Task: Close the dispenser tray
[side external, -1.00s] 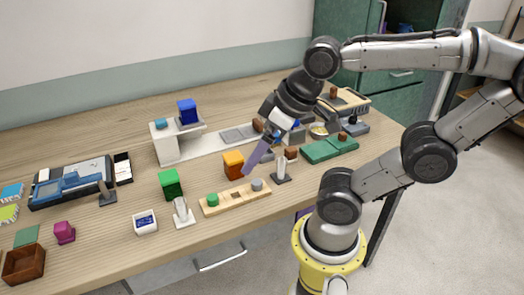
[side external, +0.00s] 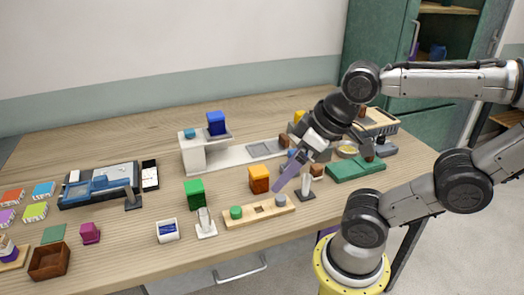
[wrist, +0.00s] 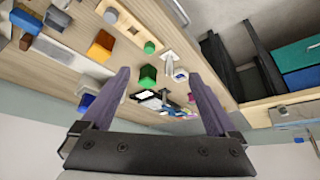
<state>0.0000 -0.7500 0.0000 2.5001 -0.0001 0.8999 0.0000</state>
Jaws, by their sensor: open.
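My gripper (side external: 278,187) hangs over the table with its purple fingers pointing down and left, near the wooden peg board. In the wrist view its fingers (wrist: 157,75) are spread apart with nothing held between them. A white stand with a long flat base (side external: 193,153) is at the back of the table, with a blue block (side external: 216,123) on top and a grey tray-like plate (side external: 265,148) on its base. This may be the dispenser and its tray; I cannot tell for sure. My arm hides part of the area to its right.
The wooden board (side external: 258,214) with pegs, an orange block (side external: 259,179), a green block (side external: 194,193) and a white clip-like stand (side external: 205,222) are nearby. A dark green case (side external: 355,170) lies to the right. A drawer handle (side external: 240,268) shows at the table front.

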